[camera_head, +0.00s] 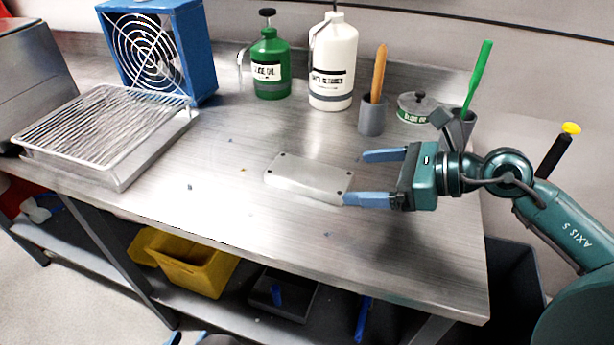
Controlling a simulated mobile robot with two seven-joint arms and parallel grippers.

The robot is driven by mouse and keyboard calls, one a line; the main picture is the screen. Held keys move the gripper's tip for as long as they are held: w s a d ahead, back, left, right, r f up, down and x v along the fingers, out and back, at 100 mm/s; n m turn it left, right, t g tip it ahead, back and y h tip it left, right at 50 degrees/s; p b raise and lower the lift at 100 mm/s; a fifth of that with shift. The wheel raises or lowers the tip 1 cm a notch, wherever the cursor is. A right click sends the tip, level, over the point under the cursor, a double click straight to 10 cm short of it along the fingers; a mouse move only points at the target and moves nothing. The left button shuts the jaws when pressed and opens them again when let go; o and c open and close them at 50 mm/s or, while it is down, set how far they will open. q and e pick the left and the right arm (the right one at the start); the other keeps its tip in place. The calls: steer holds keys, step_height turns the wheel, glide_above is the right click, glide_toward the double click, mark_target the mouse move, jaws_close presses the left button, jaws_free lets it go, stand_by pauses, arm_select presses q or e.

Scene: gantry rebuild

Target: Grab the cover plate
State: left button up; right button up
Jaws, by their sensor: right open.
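The cover plate (308,179) is a flat grey metal plate with rounded corners and small dark holes near its corners. It lies flat on the steel workbench (240,215). My right gripper (354,178) is open at the plate's right end, with its two blue fingers apart. The lower finger's tip appears at the plate's near right corner; I cannot tell if it touches. The upper finger is beyond the plate's far right side. Nothing is between the fingers.
A wire rack on a tray (110,130) and a blue fan (155,50) stand at left. A green bottle (270,68), white bottle (333,60), grey holder (372,117) and round tin (416,107) stand at the back. Yellow bins (195,265) sit below. Bench around the plate is mostly clear.

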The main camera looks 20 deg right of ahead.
mark_target(317, 175)
steer(key=x, duration=0.4)
steer(key=shift+w+a+f+p, duration=0.15)
steer(key=shift+w+a+p, duration=0.1)
steer(key=shift+p, duration=0.05)
steer(key=shift+p+x, duration=0.4)
steer(key=shift+x, duration=2.2)
steer(key=shift+c, duration=0.2)
steer(key=c, duration=1.5)
steer(key=shift+w, duration=0.1)
steer(key=shift+c, duration=0.3)
